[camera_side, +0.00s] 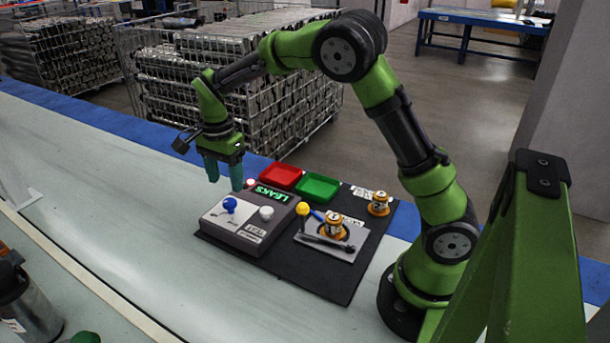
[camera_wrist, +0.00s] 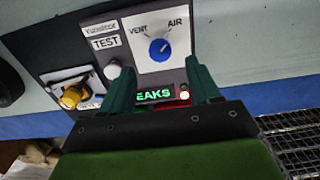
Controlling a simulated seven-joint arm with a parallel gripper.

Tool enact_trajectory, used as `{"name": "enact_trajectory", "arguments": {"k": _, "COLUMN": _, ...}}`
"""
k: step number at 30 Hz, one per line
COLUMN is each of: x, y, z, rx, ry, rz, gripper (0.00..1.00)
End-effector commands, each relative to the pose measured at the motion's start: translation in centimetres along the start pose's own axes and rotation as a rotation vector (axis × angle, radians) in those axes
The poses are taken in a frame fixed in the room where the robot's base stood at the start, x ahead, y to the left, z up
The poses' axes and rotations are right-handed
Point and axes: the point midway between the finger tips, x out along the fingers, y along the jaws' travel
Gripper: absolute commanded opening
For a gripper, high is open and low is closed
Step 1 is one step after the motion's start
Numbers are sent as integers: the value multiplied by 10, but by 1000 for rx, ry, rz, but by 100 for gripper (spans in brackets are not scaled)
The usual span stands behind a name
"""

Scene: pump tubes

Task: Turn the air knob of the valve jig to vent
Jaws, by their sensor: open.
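The valve jig (camera_side: 262,225) is a grey box on a black mat. Its blue air knob (camera_side: 229,204) sits on a white panel, with VENT and AIR printed beside it. In the wrist view the knob (camera_wrist: 159,50) has a light mark that seems to face AIR, at upper right. My gripper (camera_side: 225,181) is open and empty, pointing down above the jig, apart from the knob. In the wrist view its green fingers (camera_wrist: 158,76) straddle the lit green LEAKS display (camera_wrist: 153,95), with the knob beyond the tips.
A white TEST button (camera_side: 266,213) is beside the knob. Red (camera_side: 280,175) and green (camera_side: 317,187) trays stand behind the jig. A fixture with a yellow-knobbed lever (camera_side: 303,209) and an orange-and-white part (camera_side: 335,225) stands to the right; a similar part (camera_side: 379,203) is farther back.

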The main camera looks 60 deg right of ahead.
Motion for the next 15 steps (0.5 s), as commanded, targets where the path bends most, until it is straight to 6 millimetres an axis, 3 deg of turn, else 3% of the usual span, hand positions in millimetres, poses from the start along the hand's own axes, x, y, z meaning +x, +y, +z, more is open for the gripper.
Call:
{"name": "enact_trajectory", "arguments": {"k": 6, "x": 41, "y": 1, "z": 0, "rx": 1, "ry": 0, "rz": 3, "gripper": 62}}
{"name": "enact_trajectory", "arguments": {"k": 15, "x": 60, "y": 0, "z": 0, "rx": 1, "ry": 0, "rz": 0, "gripper": 62}}
